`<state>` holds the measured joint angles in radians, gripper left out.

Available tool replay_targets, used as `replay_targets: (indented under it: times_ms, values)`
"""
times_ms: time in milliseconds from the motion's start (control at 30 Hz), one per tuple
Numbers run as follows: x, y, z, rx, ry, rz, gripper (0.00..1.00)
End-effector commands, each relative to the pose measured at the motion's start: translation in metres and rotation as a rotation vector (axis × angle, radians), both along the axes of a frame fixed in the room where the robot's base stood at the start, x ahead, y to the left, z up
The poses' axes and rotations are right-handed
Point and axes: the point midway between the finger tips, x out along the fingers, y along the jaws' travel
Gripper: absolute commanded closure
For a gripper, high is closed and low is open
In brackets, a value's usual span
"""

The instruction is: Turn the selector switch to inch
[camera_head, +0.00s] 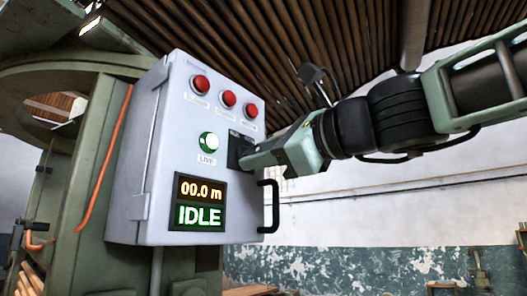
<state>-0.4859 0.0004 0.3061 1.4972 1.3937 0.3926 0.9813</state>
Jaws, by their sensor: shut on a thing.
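A grey control box (155,190) hangs on a green machine frame at the left of the head view. My gripper (242,155) reaches in from the right and is shut at the box's front, right of the green-lit LIVE lamp (208,142). The selector switch is at that spot, mostly hidden behind my gripper; only a dark plate edge (234,147) shows. Which position it points to cannot be seen. The display (200,202) below reads "00.0 m" and "IDLE".
Three red buttons (228,99) run in a row above my gripper. A black handle (269,206) sticks out at the box's lower right edge, below my gripper. The green machine frame (80,170) with an orange cable stands at the left. The space right of the box is open below my arm.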

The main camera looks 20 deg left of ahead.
Motion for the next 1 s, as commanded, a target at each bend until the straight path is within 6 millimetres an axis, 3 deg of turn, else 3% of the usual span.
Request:
replay_targets:
  times_ms: [433,467,533,1000]
  values:
    - [0.0007,0.0001,-0.0021,0.003,0.014,0.000,0.86]
    - [0.0007,0.0002,-0.0021,0.003,0.014,0.000,0.61]
    - [0.0007,0.0002,-0.0020,0.002,0.013,0.000,0.42]
    - [-0.0004,-0.0011,-0.0008,0.004,0.009,0.000,0.42]
